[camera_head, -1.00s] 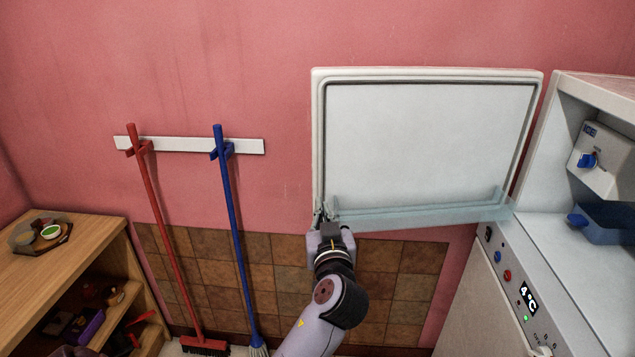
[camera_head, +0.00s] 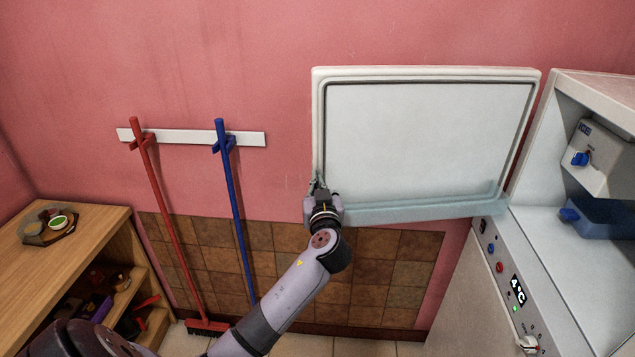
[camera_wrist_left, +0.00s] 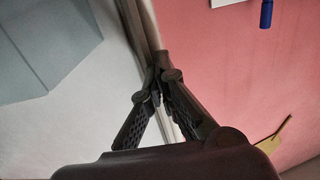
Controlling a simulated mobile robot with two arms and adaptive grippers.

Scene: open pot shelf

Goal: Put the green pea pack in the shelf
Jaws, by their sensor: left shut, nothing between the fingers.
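I see no green pea pack in these views. An open white fridge door (camera_head: 425,140) stands against the pink wall, with a translucent bluish door shelf (camera_head: 425,210) along its lower edge. My left gripper (camera_head: 317,186) is at the door's left edge, near its lower corner. In the left wrist view, the left gripper's fingertips (camera_wrist_left: 160,76) meet and hold nothing, close to the door's rim (camera_wrist_left: 143,35); whether they touch it I cannot tell. The door shelf (camera_wrist_left: 45,45) shows at the upper left there. My right gripper is out of view.
A wooden shelf unit (camera_head: 75,262) at the left holds a tray (camera_head: 50,226) on top and several items inside. A red broom (camera_head: 168,215) and a blue mop (camera_head: 232,195) hang on the wall. The fridge (camera_head: 560,275) with controls stands at the right.

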